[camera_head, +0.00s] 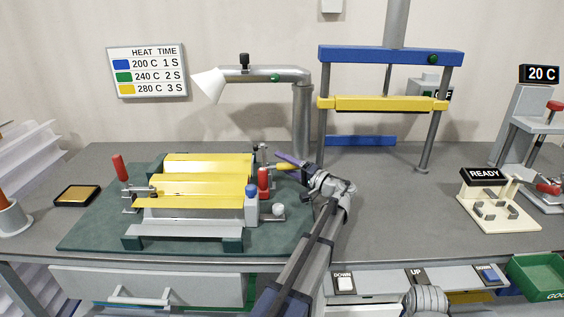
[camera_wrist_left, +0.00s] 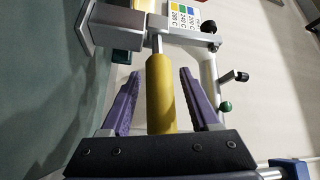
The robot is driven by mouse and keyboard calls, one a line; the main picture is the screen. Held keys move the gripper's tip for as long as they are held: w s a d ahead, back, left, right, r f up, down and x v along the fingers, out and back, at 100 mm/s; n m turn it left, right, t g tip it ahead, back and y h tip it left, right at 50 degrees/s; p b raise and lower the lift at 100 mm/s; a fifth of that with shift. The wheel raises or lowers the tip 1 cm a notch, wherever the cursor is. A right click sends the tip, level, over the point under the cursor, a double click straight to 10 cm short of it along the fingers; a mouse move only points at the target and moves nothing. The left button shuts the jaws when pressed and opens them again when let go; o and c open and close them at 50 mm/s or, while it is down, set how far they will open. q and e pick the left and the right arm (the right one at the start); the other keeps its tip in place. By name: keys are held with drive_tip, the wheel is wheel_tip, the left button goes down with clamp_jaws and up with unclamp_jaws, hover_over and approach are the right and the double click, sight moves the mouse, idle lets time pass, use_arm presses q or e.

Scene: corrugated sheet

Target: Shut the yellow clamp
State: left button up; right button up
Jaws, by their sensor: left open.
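The yellow clamp shows as a yellow handle (camera_head: 285,167) lying roughly level at the right end of the corrugated fixture, beside a red-handled clamp (camera_head: 264,182). In the left wrist view the yellow handle (camera_wrist_left: 161,95) runs from a metal rod between two purple fingers. My left gripper (camera_head: 291,161) is open around the handle, with a gap seen on both sides in the wrist view (camera_wrist_left: 160,78). The yellow corrugated sheet (camera_head: 207,164) lies on the fixture. The clamp's base is partly hidden.
Another red-handled clamp (camera_head: 119,168) stands at the fixture's left end. A lamp-like post (camera_head: 302,120) rises close behind my left gripper. The blue and yellow press frame (camera_head: 390,104) stands behind and right. The table right of my left arm (camera_head: 410,210) is clear.

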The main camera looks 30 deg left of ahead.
use_arm(q)
drive_tip(key=shift+a, duration=0.4)
drive_tip(key=shift+c, duration=0.3)
clamp_jaws()
idle(0.9)
